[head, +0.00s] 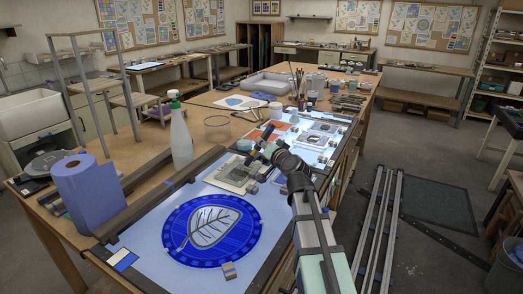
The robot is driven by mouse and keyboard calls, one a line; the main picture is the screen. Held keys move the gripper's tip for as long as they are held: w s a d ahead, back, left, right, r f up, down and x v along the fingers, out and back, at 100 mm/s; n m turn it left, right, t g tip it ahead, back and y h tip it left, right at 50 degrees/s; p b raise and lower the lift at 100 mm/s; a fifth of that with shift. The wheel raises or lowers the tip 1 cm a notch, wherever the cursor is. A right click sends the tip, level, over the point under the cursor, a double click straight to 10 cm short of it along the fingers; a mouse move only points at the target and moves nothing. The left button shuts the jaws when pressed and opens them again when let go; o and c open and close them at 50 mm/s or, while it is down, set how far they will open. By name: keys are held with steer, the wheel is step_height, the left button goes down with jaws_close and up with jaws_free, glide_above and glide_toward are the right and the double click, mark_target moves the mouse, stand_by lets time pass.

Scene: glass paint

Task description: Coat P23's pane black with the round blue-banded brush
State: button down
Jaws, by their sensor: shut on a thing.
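My gripper (260,149) reaches over the light table from the right and is shut on a slim, dark-handled brush (266,129). Its band colour is too small to make out, and my gripper hides part of it. Below and to the left lies a pale, square pane (233,176) with a grey pattern, flat on the lit surface. The brush end is above or near this pane's upper right edge; I cannot tell if it touches. No label P23 can be read, so I cannot tell which pane bears it.
A round blue leaf panel (211,229) lies in front. At left stand a blue paper roll (85,190) and a spray bottle (180,135). A glass bowl (217,128) stands behind. Small blocks and jars crowd the table's right side. Metal rails (374,230) lie at right.

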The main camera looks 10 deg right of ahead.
mark_target(268, 138)
steer(key=shift+w+d, duration=0.15)
steer(key=shift+w+d+f+b, duration=0.15)
steer(key=shift+w+d+b, duration=0.8)
steer(key=shift+b, duration=0.25)
steer(key=shift+r, duration=0.2)
steer(key=shift+r, duration=0.5)
steer(key=w+a+p, duration=0.1)
steer(key=w+a, duration=0.2)
steer(key=a, duration=0.1)
steer(key=shift+w, duration=0.15)
steer(key=shift+d+f+b, duration=0.1)
steer(key=shift+f+b, duration=0.5)
steer(key=shift+b, duration=0.25)
stand_by(0.6)
